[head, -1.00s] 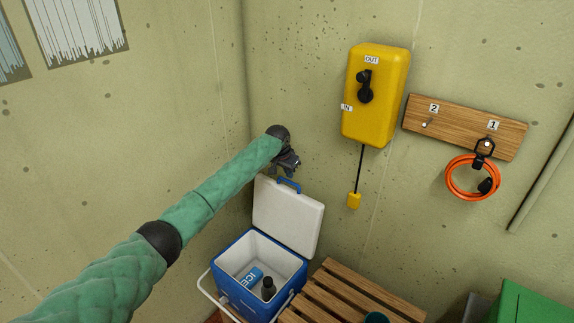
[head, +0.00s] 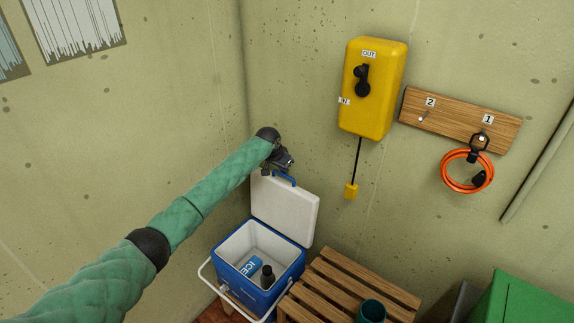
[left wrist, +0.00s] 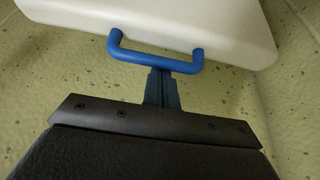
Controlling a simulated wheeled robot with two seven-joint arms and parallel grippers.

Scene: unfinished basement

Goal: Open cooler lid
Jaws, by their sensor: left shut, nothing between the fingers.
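The blue and white cooler (head: 275,292) stands in the corner with its white lid (head: 286,208) raised upright at the back. Inside are a blue pack marked ICE (head: 252,267) and a dark bottle (head: 267,277). The lid's blue handle (head: 285,179) is at its upper edge; it also shows in the left wrist view (left wrist: 155,56). My left gripper (head: 282,162) is beside the handle. In the left wrist view its fingers (left wrist: 159,84) are shut together, tips close to the handle bar, with nothing between them; contact cannot be told. My right gripper is not in view.
A slatted wooden bench (head: 350,288) with a teal cup (head: 371,311) stands right of the cooler. A yellow wall box (head: 373,90), a peg board (head: 460,120) with an orange cable (head: 445,172), and a green box (head: 515,300) are at the right. Walls close in behind the lid.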

